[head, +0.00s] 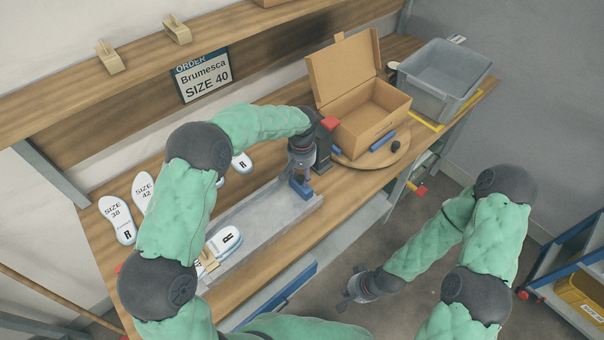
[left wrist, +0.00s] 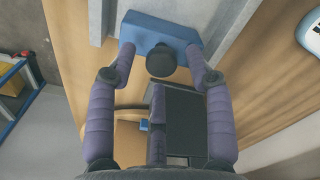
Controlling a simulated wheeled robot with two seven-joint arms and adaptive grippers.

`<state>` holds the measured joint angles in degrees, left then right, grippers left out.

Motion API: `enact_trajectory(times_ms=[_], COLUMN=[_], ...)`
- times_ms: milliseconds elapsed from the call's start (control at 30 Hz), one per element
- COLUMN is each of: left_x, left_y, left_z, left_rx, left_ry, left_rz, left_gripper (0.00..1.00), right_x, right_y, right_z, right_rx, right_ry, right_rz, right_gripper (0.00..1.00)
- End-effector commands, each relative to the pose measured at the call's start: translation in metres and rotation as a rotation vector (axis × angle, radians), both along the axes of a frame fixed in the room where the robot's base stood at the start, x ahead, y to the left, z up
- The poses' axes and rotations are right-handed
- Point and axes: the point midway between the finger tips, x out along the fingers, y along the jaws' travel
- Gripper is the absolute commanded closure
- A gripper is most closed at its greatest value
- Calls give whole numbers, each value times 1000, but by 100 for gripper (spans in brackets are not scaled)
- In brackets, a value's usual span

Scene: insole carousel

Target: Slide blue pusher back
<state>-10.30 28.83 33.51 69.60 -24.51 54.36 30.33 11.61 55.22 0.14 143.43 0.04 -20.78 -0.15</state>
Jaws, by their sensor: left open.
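The blue pusher (head: 301,188) stands at the right end of the grey channel (head: 262,205). In the left wrist view the pusher (left wrist: 150,28) is a blue block with a round dark knob (left wrist: 162,62). My left gripper (head: 299,170) is open above the pusher, and it partly hides it in the head view. In the left wrist view its two purple fingers stand on either side of the knob, with the tips close to the blue block; I cannot tell whether they touch. My right gripper (head: 355,291) hangs low in front of the bench, away from the channel; its jaw state is unclear.
An open cardboard box (head: 372,115) sits on a round wooden turntable (head: 372,155) right of the channel. A dark post with a red top (head: 331,123) stands between. Insoles (head: 117,219) lie left; a grey bin (head: 444,75) stands at the far right.

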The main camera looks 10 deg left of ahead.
Motion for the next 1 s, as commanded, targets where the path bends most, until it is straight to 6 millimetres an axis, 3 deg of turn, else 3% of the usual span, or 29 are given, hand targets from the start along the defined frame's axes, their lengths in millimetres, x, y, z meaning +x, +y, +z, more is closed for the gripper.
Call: enact_trajectory(times_ms=[167,600,800,1000], left_x=[1,2,1,1], left_y=[-1,-1,-1,-1], left_z=[22,102,116,118], left_rx=[-1,-2,-1,-1], left_ry=[-5,-5,-2,-1], left_rz=[0,-1,-1,-1], left_gripper=[48,48,48,48], right_x=[0,0,0,0], right_y=[0,0,0,0], right_z=[0,0,0,0], right_rx=[0,0,0,0], right_ry=[0,0,0,0], right_rz=[0,0,0,0], right_gripper=[100,100,100,100])
